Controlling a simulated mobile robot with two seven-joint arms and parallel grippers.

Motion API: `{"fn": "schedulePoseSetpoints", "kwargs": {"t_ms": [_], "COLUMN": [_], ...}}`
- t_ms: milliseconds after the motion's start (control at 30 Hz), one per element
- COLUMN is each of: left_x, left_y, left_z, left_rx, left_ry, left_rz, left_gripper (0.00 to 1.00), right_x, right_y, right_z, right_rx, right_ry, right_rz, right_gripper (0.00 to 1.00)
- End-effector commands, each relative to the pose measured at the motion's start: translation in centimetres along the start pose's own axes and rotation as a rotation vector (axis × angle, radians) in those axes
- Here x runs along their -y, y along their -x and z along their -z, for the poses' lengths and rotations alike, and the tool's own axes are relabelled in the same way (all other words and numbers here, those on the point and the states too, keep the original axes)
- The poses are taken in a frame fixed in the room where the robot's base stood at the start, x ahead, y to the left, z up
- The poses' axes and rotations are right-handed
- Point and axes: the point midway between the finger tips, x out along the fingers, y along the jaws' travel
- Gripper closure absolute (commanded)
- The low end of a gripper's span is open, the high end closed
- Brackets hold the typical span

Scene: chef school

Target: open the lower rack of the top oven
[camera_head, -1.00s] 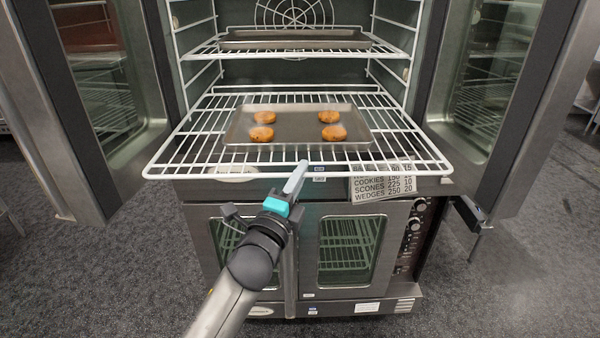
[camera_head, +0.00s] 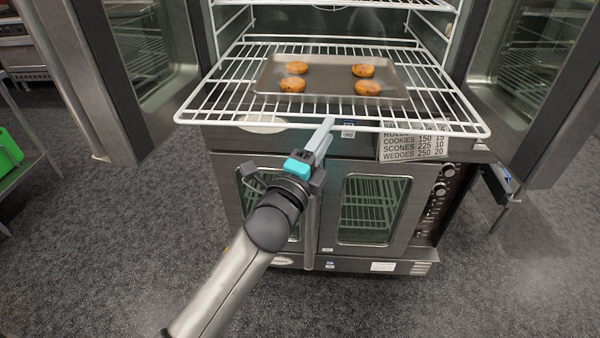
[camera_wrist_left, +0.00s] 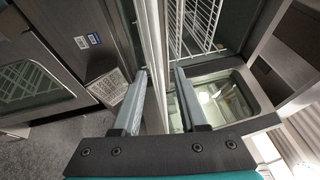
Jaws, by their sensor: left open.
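The lower rack (camera_head: 220,108) of the top oven is a white wire shelf that sticks out past the oven front. A grey baking tray (camera_head: 330,82) with several round orange-brown pieces lies on it. My left gripper (camera_head: 328,124) is open at the middle of the rack's front edge. In the left wrist view, the white front bars of the rack (camera_wrist_left: 152,40) run between the spread fingers of my left gripper (camera_wrist_left: 160,98); I cannot tell whether they touch. My right gripper is out of view.
Both top oven doors stand open, the left door (camera_head: 88,75) and the right door (camera_head: 555,90). A cooking-time sign (camera_head: 410,149) hangs below the rack. The closed lower oven (camera_head: 372,210) is underneath. A green container (camera_head: 8,150) is at far left. The carpet in front is clear.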

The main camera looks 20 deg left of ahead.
Motion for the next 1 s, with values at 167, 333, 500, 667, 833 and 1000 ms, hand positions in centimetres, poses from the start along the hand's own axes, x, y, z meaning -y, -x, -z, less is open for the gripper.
{"fn": "schedulePoseSetpoints", "kwargs": {"t_ms": [167,333,500,667,833,1000], "left_x": [-0.2,-0.2,-0.2,-0.2,-0.1,0.0], "left_y": [3.1,5.8,8.4,10.5,11.9,12.4], "left_z": [0.0,0.0,0.0,0.0,0.0,0.0], "left_rx": [-0.001,0.0,0.001,0.0,0.001,0.0], "left_ry": [0.0,0.001,0.001,0.002,0.001,0.0], "left_rz": [-0.003,-0.003,-0.003,-0.002,-0.001,0.001], "left_gripper": [0.58,0.58,0.58,0.58,0.58,0.58], "right_x": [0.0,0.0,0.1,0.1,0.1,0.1], "right_y": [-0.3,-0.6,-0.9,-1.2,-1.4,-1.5], "right_z": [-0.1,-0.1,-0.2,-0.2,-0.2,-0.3], "right_rx": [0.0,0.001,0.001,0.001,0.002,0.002], "right_ry": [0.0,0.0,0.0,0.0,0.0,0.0], "right_rz": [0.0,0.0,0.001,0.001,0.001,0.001], "right_gripper": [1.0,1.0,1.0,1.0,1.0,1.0]}}
